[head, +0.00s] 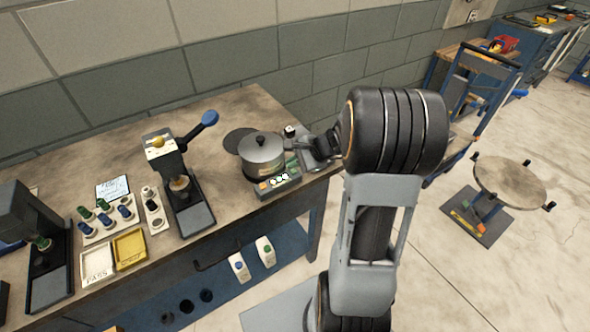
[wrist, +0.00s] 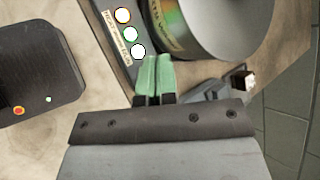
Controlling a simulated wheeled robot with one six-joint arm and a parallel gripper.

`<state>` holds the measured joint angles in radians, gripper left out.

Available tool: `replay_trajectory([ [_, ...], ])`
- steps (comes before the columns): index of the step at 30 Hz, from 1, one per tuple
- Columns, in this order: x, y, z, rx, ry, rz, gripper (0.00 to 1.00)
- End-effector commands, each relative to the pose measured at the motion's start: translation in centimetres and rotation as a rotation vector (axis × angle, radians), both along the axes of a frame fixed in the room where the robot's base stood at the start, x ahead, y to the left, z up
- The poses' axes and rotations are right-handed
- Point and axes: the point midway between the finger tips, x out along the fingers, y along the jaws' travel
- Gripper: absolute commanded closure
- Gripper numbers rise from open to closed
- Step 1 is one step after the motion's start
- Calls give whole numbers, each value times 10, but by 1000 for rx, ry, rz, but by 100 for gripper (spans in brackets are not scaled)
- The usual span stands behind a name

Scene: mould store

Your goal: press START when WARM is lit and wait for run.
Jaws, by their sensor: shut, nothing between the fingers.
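A silver lidded pot (head: 262,152) sits on a dark heater unit whose front panel (head: 278,181) carries small round lamps or buttons and an orange patch. In the wrist view the panel shows an orange-rimmed disc (wrist: 122,15) and two green-rimmed discs (wrist: 130,34) (wrist: 138,51), all with bright white faces. The lettering beside them is too small to read, so I cannot tell which is WARM or START. My gripper (wrist: 154,62) is shut and empty, its green fingertips close to the lowest disc, beside the pot. Contact cannot be told. It also shows in the head view (head: 292,164).
A lever press (head: 178,180) stands left of the heater. Further left are a rack of coloured-top pieces (head: 105,217), a white PASS tray (head: 97,263), a yellow tray (head: 129,249) and another press (head: 45,250). A round-topped stand (head: 510,182) is on the floor at right.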

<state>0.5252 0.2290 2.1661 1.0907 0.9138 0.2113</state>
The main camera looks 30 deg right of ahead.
Motion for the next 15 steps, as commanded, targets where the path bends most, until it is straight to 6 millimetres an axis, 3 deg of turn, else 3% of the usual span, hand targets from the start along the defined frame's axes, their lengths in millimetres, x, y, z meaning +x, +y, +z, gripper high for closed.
replay_trajectory([
  [15, 0, 0, 42, -1, -1, 1, 100],
])
